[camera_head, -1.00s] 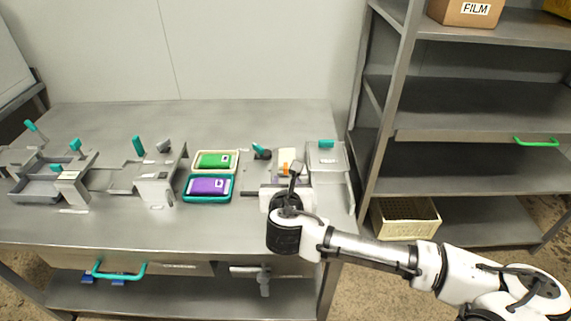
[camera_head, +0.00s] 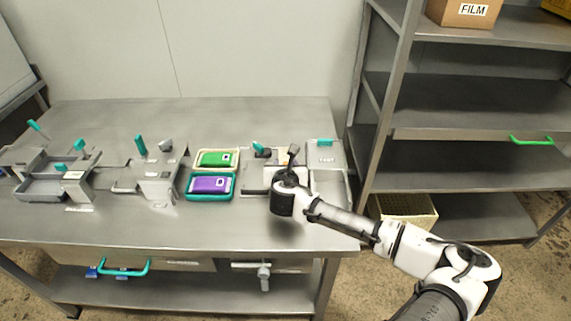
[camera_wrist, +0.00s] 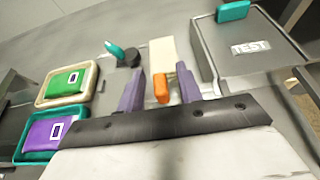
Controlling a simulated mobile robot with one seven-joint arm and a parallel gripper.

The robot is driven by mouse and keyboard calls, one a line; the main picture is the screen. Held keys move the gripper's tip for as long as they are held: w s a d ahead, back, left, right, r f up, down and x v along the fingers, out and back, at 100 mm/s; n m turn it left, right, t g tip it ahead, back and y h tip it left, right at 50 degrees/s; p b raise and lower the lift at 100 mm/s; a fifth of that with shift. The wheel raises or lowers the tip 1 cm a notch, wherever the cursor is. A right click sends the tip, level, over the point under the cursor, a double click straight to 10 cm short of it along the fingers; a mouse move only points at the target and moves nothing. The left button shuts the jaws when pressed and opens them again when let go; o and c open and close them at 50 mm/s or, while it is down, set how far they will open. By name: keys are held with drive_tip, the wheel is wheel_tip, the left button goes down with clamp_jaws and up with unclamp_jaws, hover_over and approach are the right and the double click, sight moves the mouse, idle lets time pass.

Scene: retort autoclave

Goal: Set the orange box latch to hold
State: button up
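The orange latch (camera_wrist: 161,87) is a short upright orange piece in the wrist view, in front of a pale cream box (camera_wrist: 162,55). My gripper (camera_wrist: 160,76) has two purple fingers standing apart, one on each side of the latch. Gaps show between the latch and the fingers, so I see no grip on it. In the head view my wrist (camera_head: 289,192) hides most of the box and latch. The latch's exact setting cannot be read.
A grey TEST box (camera_wrist: 250,45) with a teal handle stands close on the right. A teal-tipped lever (camera_wrist: 115,50) stands to the left. Trays with a green pack (camera_head: 215,159) and a purple pack (camera_head: 210,184) lie further left. A shelf rack (camera_head: 470,90) stands right of the bench.

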clamp_jaws()
drive_tip(key=shift+d, duration=0.1)
drive_tip(key=d, duration=0.3)
drive_tip(key=shift+d, duration=0.4)
unclamp_jaws()
drive_tip(key=shift+d, duration=0.1)
drive_tip(key=shift+s+r+b, duration=0.2)
drive_tip(key=shift+s+b, duration=0.2)
drive_tip(key=shift+s, duration=0.15)
drive_tip(key=b+v, duration=0.3)
drive_tip(key=v, duration=0.9)
drive_tip(key=shift+s+r, duration=0.2)
drive_tip(key=shift+s, duration=0.1)
